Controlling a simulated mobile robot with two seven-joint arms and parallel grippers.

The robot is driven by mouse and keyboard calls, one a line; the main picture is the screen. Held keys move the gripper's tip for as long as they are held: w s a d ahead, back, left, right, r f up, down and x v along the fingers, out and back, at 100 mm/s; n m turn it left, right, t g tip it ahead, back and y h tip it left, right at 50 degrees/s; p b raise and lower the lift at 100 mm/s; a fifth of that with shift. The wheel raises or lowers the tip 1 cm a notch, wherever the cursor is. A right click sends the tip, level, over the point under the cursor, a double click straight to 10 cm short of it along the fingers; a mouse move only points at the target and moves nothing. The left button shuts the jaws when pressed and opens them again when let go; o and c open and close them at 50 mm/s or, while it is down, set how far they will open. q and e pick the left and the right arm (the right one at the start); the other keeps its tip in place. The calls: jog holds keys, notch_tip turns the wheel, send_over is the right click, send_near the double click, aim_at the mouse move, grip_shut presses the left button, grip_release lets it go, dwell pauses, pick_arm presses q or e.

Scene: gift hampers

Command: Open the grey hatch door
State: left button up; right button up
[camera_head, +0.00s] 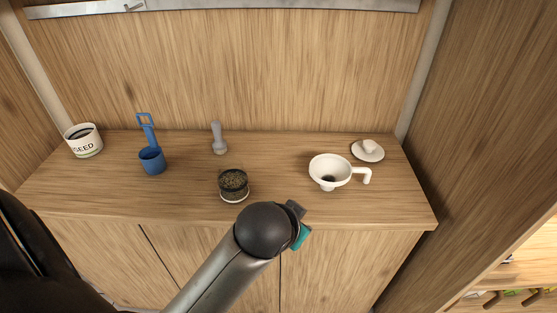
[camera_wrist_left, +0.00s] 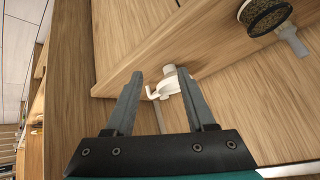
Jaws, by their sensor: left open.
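A grey strip (camera_head: 220,7) runs along the top edge of the head view, with a small handle-like piece (camera_head: 133,6) at its left. Too little shows to tell whether this is the grey hatch door; no other grey door is in view. My left gripper (camera_head: 300,222), grey and teal, is in front of the counter's front edge, well below the strip. Its fingers hardly show in the head view. In the left wrist view the left gripper (camera_wrist_left: 164,74) is open and empty, with the white funnel in the distance behind the fingertips. My right gripper is not in view.
On the wooden counter (camera_head: 285,205) stand a seed cup (camera_head: 83,145), blue scoop (camera_head: 152,160), grey tool (camera_head: 218,138), jar (camera_head: 233,185), white funnel (camera_head: 329,170) and white lid (camera_head: 368,152). Wooden panels (camera_head: 490,130) flank it. The air above the counter is free.

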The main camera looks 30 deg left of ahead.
pick_arm(q)
jog(key=w+a+r+n+t+y, duration=0.1)
jog(key=w+r+t, duration=0.2)
jog(key=r, duration=0.7)
jog(key=w+a+r+n+t+y, duration=0.1)
jog(key=w+a+r+t+y, duration=0.15)
jog(key=r, duration=0.75)
jog(key=w+a+r+n+t+y, duration=0.15)
jog(key=w+r, duration=0.25)
jog(key=r, duration=0.6)
jog(key=s+a+r+n+t+y, duration=0.1)
jog(key=s+r+n+t+y, duration=0.15)
jog(key=r, duration=0.85)
jog(key=s+a+r+n+t+y, duration=0.1)
jog(key=s+r+n+t+y, duration=0.15)
jog(key=r, duration=0.85)
jog(key=shift+m+g+y, duration=0.25)
jog(key=shift+g+y, duration=0.05)
jog(key=p+x, duration=1.2)
jog(key=x, duration=0.3)
jog(key=shift+s+a, duration=0.1)
jog(key=shift+a, duration=0.05)
jog(key=shift+c, duration=0.2)
grip_shut()
